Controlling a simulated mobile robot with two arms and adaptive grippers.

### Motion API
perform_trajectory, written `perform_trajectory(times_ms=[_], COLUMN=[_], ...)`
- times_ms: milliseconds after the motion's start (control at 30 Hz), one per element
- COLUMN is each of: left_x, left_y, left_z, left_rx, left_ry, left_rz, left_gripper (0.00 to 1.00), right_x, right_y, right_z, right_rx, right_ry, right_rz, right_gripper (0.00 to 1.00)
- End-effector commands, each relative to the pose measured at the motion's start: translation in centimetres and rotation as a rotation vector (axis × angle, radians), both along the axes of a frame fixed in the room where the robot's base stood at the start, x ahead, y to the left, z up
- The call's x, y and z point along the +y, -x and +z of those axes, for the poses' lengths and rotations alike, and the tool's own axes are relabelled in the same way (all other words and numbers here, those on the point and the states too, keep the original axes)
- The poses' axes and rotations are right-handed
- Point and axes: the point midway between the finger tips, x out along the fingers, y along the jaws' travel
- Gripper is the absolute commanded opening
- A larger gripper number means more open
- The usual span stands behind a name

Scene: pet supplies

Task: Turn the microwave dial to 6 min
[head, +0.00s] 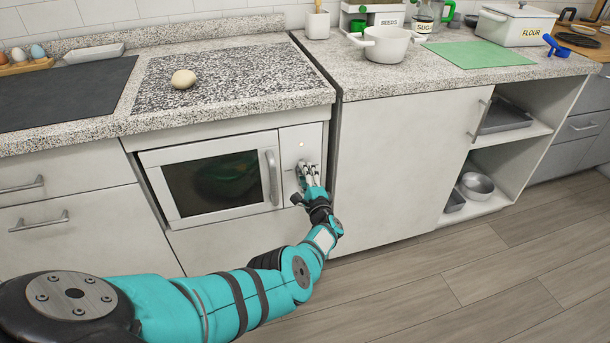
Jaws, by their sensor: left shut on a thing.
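The microwave (160,160) is built into the white cabinet under the counter, with its door shut. Its control panel (290,145) is to the right of the vertical door handle (271,178). My left gripper (307,170) is at this panel, its fingers shut on the dial. The fingers hide most of the dial, so I cannot read its setting. A small light spot shows on the panel above the fingers. My right gripper is not in view.
A round pale object (183,79) lies on the speckled counter above the microwave. A white pot (385,46), a green mat (478,53) and a flour box (515,27) stand at the right. The wooden floor (480,270) in front is clear.

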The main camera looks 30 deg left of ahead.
Motion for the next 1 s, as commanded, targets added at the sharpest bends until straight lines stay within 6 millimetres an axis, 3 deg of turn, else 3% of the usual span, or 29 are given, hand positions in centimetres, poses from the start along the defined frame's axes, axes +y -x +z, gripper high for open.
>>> perform_trajectory(times_ms=[267,300,467,1000], left_x=[0.03,0.04,0.04,0.01], left_y=[0.08,0.07,0.06,-0.01], left_z=[-0.1,-0.1,-0.07,-0.02], left_rx=[0.003,0.002,0.002,-0.046], left_ry=[-0.001,-0.001,-0.001,0.038], left_rz=[0.0,0.0,0.0,0.0], left_gripper=[0.04,0.37,0.58,0.59], right_x=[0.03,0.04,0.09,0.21], right_y=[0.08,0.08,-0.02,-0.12], right_z=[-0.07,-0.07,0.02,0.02], right_rx=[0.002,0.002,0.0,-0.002], right_ry=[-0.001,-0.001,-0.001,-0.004], right_rz=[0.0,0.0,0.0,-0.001], right_gripper=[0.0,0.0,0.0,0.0])
